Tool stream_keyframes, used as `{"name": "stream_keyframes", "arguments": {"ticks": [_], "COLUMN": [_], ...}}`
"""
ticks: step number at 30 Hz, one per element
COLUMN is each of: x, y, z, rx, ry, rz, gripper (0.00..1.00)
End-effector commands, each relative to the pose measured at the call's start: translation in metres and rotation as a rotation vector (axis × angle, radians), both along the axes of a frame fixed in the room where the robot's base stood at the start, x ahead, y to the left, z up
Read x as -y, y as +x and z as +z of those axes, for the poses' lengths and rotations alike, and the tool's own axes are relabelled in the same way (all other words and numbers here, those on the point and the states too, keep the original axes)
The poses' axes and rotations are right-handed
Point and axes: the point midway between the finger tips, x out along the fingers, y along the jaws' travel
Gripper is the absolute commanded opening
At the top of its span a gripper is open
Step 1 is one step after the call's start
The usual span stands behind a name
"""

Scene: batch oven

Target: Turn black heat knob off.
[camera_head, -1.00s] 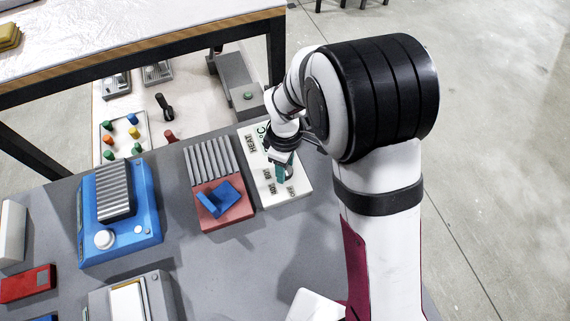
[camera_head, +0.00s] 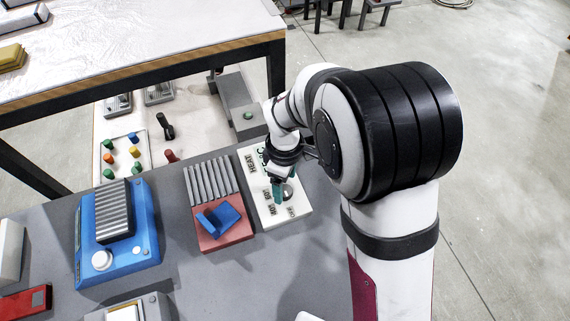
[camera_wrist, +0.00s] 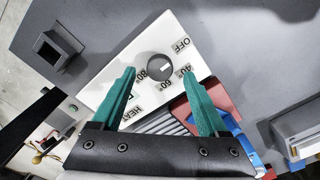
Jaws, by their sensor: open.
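The white heat panel (camera_head: 262,215) lies on the grey table, labelled HEAT, °C, 80, 60, 40 and OFF. In the wrist view its round dark knob (camera_wrist: 160,68) carries a small white mark; I cannot tell for certain which label it marks. My gripper (camera_wrist: 158,74) is open, its two green fingers spread on either side of the knob with gaps showing. Their contact or height above the panel cannot be told. In the head view my gripper (camera_head: 278,190) is over the panel and the knob shows only partly beside the fingers.
A red block with grey ribs and a blue lever (camera_head: 219,217) stands just left of the panel. A blue device with a white knob (camera_head: 118,232) is farther left. A grey box with a green button (camera_head: 243,112) stands beyond the panel.

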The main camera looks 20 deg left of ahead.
Motion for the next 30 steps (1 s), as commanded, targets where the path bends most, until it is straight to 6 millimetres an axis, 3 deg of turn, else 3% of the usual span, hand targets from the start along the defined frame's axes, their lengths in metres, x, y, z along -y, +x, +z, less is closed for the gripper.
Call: {"name": "stream_keyframes", "arguments": {"ticks": [6,12,17,30], "x": [-0.001,0.000,0.000,0.005], "y": [0.001,0.000,0.000,0.000], "z": [0.072,0.118,0.131,0.134], "rx": [0.005,0.002,0.000,-0.001], "ry": [0.005,0.002,0.000,0.002], "rz": [0.000,0.000,0.000,-0.029], "gripper": [0.77,0.77,0.77,0.77]}}
